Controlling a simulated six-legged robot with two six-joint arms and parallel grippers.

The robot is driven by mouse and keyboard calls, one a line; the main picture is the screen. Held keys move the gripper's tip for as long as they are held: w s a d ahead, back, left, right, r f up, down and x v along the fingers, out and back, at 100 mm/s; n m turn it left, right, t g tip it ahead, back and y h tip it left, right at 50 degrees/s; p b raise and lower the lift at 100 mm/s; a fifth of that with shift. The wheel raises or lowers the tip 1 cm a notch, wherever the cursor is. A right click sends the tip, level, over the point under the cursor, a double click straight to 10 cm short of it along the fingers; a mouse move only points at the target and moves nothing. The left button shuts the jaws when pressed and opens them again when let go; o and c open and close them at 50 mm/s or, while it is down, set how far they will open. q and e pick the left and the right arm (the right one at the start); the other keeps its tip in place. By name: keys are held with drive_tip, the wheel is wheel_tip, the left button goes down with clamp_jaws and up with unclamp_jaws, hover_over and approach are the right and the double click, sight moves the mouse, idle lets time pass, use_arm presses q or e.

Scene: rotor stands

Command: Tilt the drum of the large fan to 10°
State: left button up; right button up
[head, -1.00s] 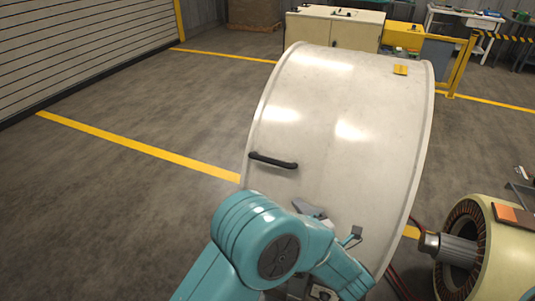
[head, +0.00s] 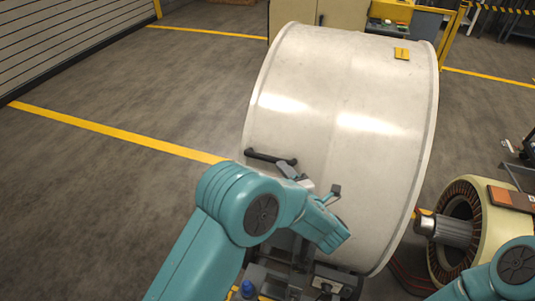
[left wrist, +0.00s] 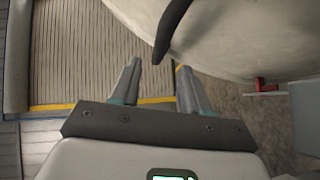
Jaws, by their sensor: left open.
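The large fan's drum (head: 345,110) is a big off-white cylinder in the middle of the head view. It also fills the top right of the left wrist view (left wrist: 235,35). A black bar handle (head: 262,155) sits on the drum's left side. My left gripper (head: 311,181) is open and empty beside the handle's right end. In the left wrist view the dark handle (left wrist: 172,28) lies just beyond and between the open fingers (left wrist: 157,72); contact cannot be told. My right gripper is out of view; only its teal arm shows at lower right.
A motor with a cream casing (head: 497,222) and a metal shaft stands right of the drum. Part of the drum's stand (head: 335,279) shows below my left arm. A cream cabinet (head: 345,14) is behind. The floor at left is clear.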

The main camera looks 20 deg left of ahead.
sight(270, 161)
use_arm(q)
drive_tip(key=p+x, duration=0.1)
drive_tip(key=x, duration=0.7)
drive_tip(key=shift+p, duration=0.3)
drive_tip(key=shift+w+a+f, duration=0.1)
drive_tip(key=shift+w+a, duration=0.1)
drive_tip(key=shift+w, duration=0.15)
clamp_jaws()
drive_tip(key=shift+n+g+h, duration=0.3)
drive_tip(key=shift+n+h, duration=0.3)
drive_tip(key=shift+h, duration=0.1)
drive_tip(key=a+f+b, duration=0.1)
drive_tip(key=a, duration=0.1)
drive_tip(key=a+f+b, duration=0.1)
drive_tip(key=b, duration=0.1)
drive_tip(key=a+f+b, duration=0.1)
drive_tip(key=a+b, duration=0.1)
drive_tip(key=shift+w+a+f, duration=0.1)
drive_tip(key=shift+a+f, duration=0.15)
drive_tip(key=shift+a, duration=0.1)
drive_tip(key=shift+d+r, duration=0.15)
drive_tip(key=shift+d, duration=0.15)
unclamp_jaws()
drive_tip(key=shift+a, duration=0.1)
